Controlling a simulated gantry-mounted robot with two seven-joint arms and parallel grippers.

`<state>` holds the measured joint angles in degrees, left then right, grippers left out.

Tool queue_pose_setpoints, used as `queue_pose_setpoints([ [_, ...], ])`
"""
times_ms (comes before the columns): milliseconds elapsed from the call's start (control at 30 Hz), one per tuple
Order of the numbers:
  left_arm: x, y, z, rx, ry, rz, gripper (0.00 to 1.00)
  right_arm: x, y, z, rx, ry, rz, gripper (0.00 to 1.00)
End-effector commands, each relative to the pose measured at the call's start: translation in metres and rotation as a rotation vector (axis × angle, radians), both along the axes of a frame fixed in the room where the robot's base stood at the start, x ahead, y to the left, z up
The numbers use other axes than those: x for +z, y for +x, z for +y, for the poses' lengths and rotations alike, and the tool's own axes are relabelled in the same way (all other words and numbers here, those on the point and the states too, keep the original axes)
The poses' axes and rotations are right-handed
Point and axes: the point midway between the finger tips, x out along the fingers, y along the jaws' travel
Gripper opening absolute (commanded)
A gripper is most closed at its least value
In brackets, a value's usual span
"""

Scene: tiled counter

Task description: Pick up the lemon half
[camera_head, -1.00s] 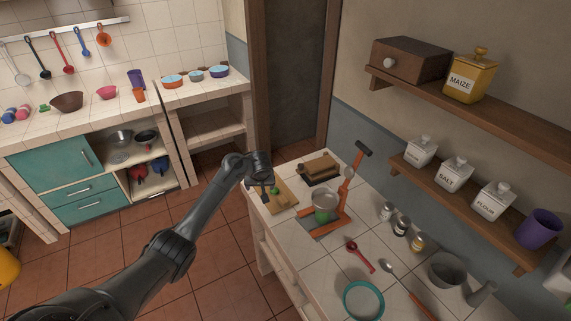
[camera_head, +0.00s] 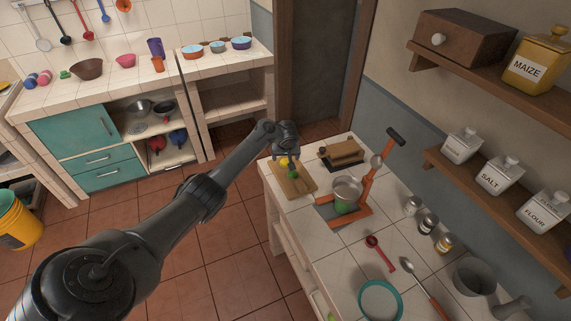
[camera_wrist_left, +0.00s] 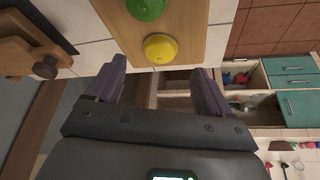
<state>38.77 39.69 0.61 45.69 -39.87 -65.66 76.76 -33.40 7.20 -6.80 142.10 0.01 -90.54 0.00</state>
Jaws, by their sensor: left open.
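The yellow lemon half (camera_wrist_left: 160,48) lies on the wooden cutting board (camera_wrist_left: 191,30), near the board's edge, beside a green lime-like fruit (camera_wrist_left: 146,6). In the head view the lemon half (camera_head: 284,161) shows small at the far left part of the board (camera_head: 300,188), with the green fruit (camera_head: 293,174) close by. My left gripper (camera_head: 287,155) is at that end of the board. In the left wrist view its two fingers (camera_wrist_left: 158,68) are apart and empty, with the lemon half beyond and between the tips. My right gripper is not in view.
An orange hand press (camera_head: 366,190) with a metal bowl stands right of the board. A brown wooden block-like object (camera_head: 341,153) sits behind it. Small jars (camera_head: 427,223), a red spoon (camera_head: 380,253) and a teal-rimmed bowl (camera_head: 381,301) are farther along the counter.

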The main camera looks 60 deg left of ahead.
Motion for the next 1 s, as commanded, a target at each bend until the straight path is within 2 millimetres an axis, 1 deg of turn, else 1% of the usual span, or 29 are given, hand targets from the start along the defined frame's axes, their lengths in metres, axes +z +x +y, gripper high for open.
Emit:
queue_pose_setpoints([
  [267,-0.032,0.006,0.010,0.001,-0.001,0.001,0.81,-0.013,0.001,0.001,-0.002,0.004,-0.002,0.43],
  [400,-0.041,0.008,0.014,0.001,-0.001,0.001,0.81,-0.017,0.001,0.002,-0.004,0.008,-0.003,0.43],
  [767,-0.043,0.009,0.016,0.000,0.000,0.001,0.81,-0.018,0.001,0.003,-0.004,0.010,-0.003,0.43],
  [867,-0.043,0.009,0.016,0.000,0.000,0.001,0.67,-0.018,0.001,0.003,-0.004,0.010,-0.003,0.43],
  [1000,-0.044,0.009,0.016,0.000,0.000,0.001,0.46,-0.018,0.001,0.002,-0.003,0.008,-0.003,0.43],
])
